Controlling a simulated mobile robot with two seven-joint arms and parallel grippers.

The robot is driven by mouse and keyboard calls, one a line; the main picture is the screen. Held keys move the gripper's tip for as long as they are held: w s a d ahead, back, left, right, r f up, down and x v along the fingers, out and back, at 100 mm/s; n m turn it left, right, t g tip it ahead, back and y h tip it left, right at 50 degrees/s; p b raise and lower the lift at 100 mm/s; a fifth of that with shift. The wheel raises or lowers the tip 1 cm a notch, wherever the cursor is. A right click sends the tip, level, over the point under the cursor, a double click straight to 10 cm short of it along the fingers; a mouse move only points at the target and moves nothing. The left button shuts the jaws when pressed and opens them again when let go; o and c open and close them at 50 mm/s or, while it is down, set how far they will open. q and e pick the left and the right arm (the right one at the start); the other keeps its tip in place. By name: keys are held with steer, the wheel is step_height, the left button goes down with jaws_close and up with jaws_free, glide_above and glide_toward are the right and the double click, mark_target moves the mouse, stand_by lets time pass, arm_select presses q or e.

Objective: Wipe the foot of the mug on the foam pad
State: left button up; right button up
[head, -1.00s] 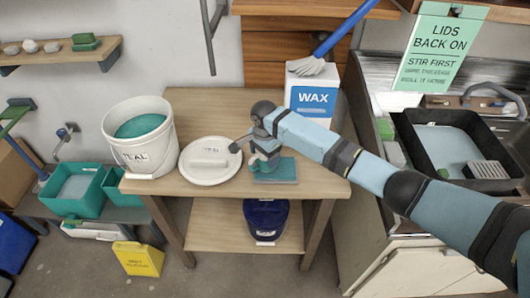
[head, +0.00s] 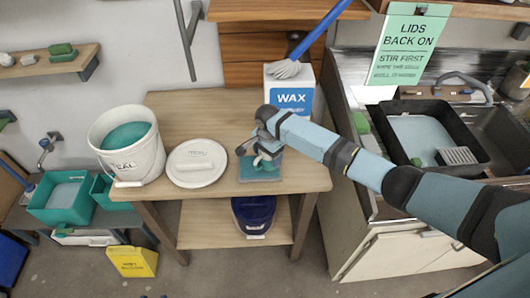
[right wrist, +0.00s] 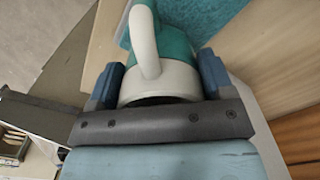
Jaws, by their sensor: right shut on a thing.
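My right gripper (head: 264,151) is shut on the mug, low over the table. In the right wrist view the gripper (right wrist: 158,85) has one blue finger on each side of the mug (right wrist: 176,48). The mug has a teal body, a white band near the jaws and a white handle. The teal foam pad (head: 262,174) lies at the table's front, right of the round lid; it also shows beyond the mug in the right wrist view (right wrist: 218,16). The mug's foot is hidden, so I cannot tell whether it touches the pad. My left gripper is not in view.
A white glaze bucket (head: 140,160) and a white round lid (head: 213,176) stand left of the pad on the wooden table (head: 190,108). A WAX container (head: 291,98) stands behind. A dark blue bucket (head: 252,218) is on the lower shelf. A sink unit is at right.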

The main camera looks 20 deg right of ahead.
steer(key=shift+w+a, duration=0.35)
steer(key=shift+a, duration=0.75)
steer(key=shift+w+a, duration=0.3)
steer(key=shift+a, duration=0.85)
steer(key=shift+w+a, duration=0.35)
steer(key=shift+a, duration=0.75)
steer(key=shift+s+d, duration=0.35)
steer(key=shift+d, duration=0.8)
steer(key=shift+s+d, duration=0.3)
steer(key=shift+d, duration=0.8)
steer(key=shift+s+d, duration=0.35)
steer(key=shift+d, duration=0.8)
step_height(320, 180, up, 7)
